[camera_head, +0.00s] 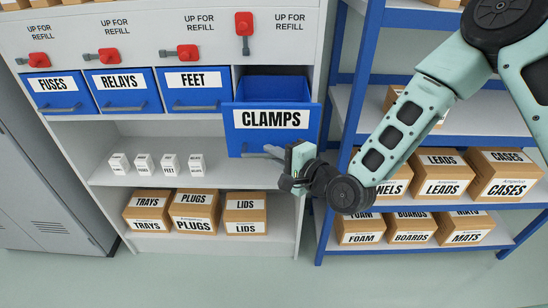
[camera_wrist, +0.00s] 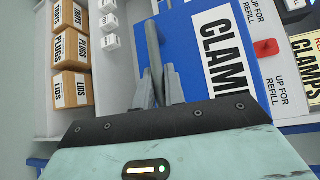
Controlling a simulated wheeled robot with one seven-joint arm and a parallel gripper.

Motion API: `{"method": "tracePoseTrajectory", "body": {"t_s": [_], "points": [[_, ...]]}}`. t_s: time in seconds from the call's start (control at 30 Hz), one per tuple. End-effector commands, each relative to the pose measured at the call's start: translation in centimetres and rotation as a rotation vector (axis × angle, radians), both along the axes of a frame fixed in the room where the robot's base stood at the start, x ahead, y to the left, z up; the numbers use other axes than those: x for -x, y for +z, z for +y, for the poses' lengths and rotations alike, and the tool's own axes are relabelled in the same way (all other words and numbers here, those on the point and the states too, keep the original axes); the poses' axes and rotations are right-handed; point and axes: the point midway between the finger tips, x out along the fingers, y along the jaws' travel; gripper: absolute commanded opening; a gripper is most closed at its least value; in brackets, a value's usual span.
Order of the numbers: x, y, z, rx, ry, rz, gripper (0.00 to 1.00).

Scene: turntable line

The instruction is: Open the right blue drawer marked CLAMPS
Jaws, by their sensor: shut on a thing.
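The blue CLAMPS drawer (camera_head: 271,137) is the rightmost of the blue drawers and stands pulled out from the cabinet, with its inside showing behind the front. Its red lever (camera_head: 244,25) above points up. My gripper (camera_head: 282,153) is at the lower middle of the drawer front, shut on the grey bar handle. In the wrist view, the two fingers (camera_wrist: 158,87) close around the handle (camera_wrist: 153,45), beside the CLAMPS label (camera_wrist: 222,50). The part of the handle between the fingers is hidden.
The FUSES (camera_head: 54,92), RELAYS (camera_head: 124,91) and FEET (camera_head: 193,89) drawers are shut, with their red levers sideways. Small white boxes (camera_head: 143,163) stand on the shelf below. A blue-framed rack (camera_head: 341,130) with cartons stands close on the right. Grey lockers (camera_head: 45,150) stand left.

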Motion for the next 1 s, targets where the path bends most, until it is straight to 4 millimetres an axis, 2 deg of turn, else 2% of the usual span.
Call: {"method": "tracePoseTrajectory", "body": {"t_s": [0.47,0.5,0.53,0.57,0.87,1.0], "points": [[0.1,0.0,0.1,0.001,0.003,0.001,0.00],[0.1,0.0,0.1,0.001,0.003,0.001,0.23],[0.1,0.0,0.1,0.001,0.003,0.001,0.31],[0.1,0.0,0.1,0.001,0.003,0.001,0.33],[0.1,0.0,-0.1,0.000,0.001,0.001,0.33],[1.0,0.1,-1.0,0.001,0.001,0.001,0.33]]}}
